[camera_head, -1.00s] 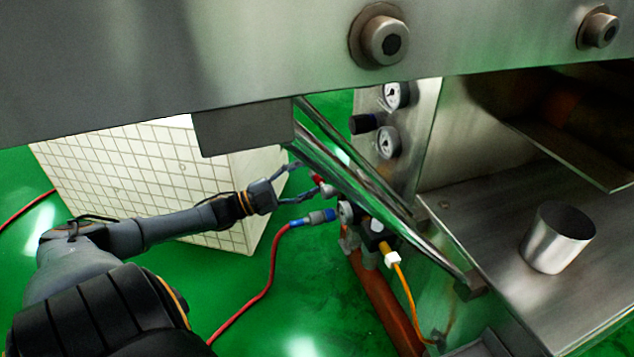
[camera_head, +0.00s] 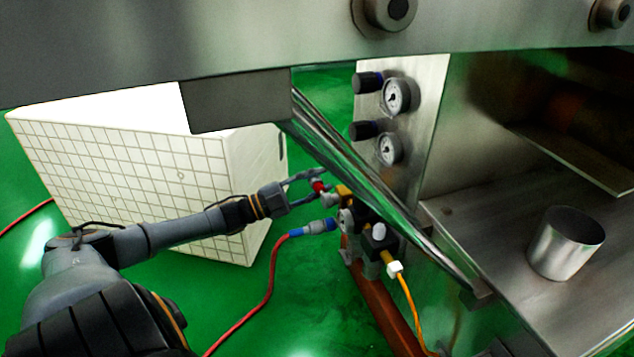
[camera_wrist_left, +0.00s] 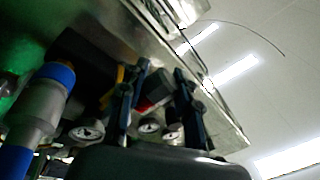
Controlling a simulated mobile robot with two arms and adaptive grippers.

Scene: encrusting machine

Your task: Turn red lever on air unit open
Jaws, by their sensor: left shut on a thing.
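The air unit (camera_head: 367,238) sits low beside the machine, with a small gauge, a blue hose coupling and a yellow hose fitting. Its red lever (camera_head: 319,186) is a small red piece at the upper left of the unit. My left gripper (camera_head: 316,187) reaches in from the left, with its fingers on either side of the red lever, shut on it. In the left wrist view the red lever (camera_wrist_left: 150,104) shows between the two dark fingers (camera_wrist_left: 157,95). The lever's exact angle is hard to tell. My right gripper is not in view.
A steel bar (camera_head: 350,165) slants down just right of the gripper. Two gauges (camera_head: 389,148) are on the panel behind. A white tiled box (camera_head: 120,165) stands behind my arm. A red hose (camera_head: 270,275) runs along the green floor. A metal cup (camera_head: 566,245) is on the right ledge.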

